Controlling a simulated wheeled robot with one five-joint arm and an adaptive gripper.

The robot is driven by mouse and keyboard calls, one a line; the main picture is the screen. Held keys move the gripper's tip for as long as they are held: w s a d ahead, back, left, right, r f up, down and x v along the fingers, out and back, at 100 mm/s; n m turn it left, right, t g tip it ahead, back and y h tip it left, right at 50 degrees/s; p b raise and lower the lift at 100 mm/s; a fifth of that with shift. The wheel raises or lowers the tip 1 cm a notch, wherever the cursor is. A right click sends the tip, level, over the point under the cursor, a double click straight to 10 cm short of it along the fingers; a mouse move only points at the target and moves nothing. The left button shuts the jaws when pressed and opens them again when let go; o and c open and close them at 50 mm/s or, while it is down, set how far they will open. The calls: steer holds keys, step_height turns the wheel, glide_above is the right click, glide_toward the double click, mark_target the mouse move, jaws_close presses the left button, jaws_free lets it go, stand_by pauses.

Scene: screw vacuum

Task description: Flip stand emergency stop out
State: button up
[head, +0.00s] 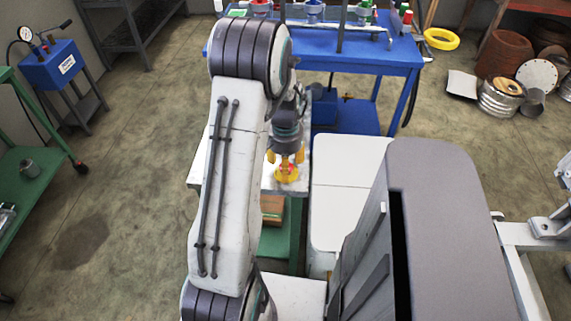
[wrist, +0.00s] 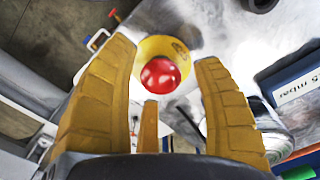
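The emergency stop is a red mushroom button (wrist: 160,75) on a round yellow base (wrist: 160,48). In the wrist view it lies ahead of my gripper (wrist: 170,75), between the spread yellow fingers. The fingers are open, and I see a gap between each finger and the red button. A third finger shows below the button. In the head view my gripper (head: 285,160) points down over the yellow base (head: 286,174) on the stand's light top (head: 300,185). There the fingers partly hide the button, and I cannot tell whether anything touches.
A blue workbench (head: 375,55) with fittings stands behind the stand. A white-topped surface (head: 345,185) is just right of it. A green cart (head: 30,165) and a blue pump unit (head: 50,64) are at the left. Open floor lies on the left.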

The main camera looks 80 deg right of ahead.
steer(key=c, duration=1.2)
steer(key=shift+r, duration=0.55)
jaws_close()
steer(key=o, duration=1.3)
jaws_free()
steer(key=shift+r, duration=0.15)
step_height(320, 180, up, 12)
